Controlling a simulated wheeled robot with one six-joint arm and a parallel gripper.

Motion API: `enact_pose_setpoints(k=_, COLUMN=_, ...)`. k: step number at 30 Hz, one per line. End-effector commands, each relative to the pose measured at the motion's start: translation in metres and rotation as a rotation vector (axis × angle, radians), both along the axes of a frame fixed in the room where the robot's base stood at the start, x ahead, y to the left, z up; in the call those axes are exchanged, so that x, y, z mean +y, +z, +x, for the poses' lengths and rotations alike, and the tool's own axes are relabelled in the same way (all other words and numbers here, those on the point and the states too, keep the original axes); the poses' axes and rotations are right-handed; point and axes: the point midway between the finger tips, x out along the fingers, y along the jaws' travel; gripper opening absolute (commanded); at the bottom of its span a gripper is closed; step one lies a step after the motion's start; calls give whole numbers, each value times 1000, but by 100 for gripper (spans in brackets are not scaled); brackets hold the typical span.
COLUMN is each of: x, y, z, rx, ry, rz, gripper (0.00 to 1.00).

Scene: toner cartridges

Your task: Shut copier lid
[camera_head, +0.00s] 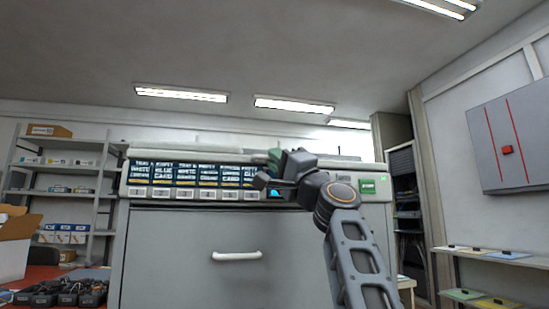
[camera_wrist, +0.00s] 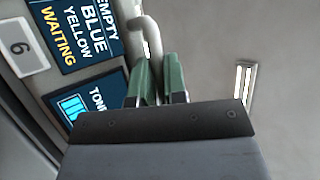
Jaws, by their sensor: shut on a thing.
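The copier (camera_head: 170,255) is a wide grey cabinet with a row of dark display panels along its upper front. Its pale top edge (camera_head: 180,150) shows above the panels; from this low view I cannot tell how far its lid stands open. My gripper (camera_head: 273,162) is at the top of the copier, right of the panels. In the wrist view its green fingers (camera_wrist: 160,65) are shut on a pale grey curved handle (camera_wrist: 143,35) beside the panels. The handle's lower part is hidden between the fingers.
A white handle (camera_head: 236,256) sticks out from the copier's front. Shelves with boxes (camera_head: 60,185) stand at the left. Dark trays (camera_head: 60,292) and an open carton (camera_head: 14,240) are at the lower left. A wall panel (camera_head: 510,145) and low shelf (camera_head: 490,253) are at the right.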

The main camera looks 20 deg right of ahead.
Motion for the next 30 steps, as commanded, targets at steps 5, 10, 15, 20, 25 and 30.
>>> enact_pose_setpoints(k=5, x=-1, y=-9, z=8, rx=17, ry=5, rz=3, gripper=0)
enact_pose_setpoints(k=10, x=0, y=-9, z=8, rx=18, ry=7, rz=2, gripper=17)
enact_pose_setpoints(k=15, x=0, y=-9, z=9, rx=18, ry=7, rz=1, gripper=22)
enact_pose_setpoints(k=20, x=-2, y=-11, z=7, rx=18, ry=4, rz=2, gripper=22)
enact_pose_setpoints(k=25, x=-8, y=-26, z=-9, rx=14, ry=-1, rz=1, gripper=22)
enact_pose_setpoints(k=30, x=-18, y=-47, z=-40, rx=11, ry=-4, rz=1, gripper=22)
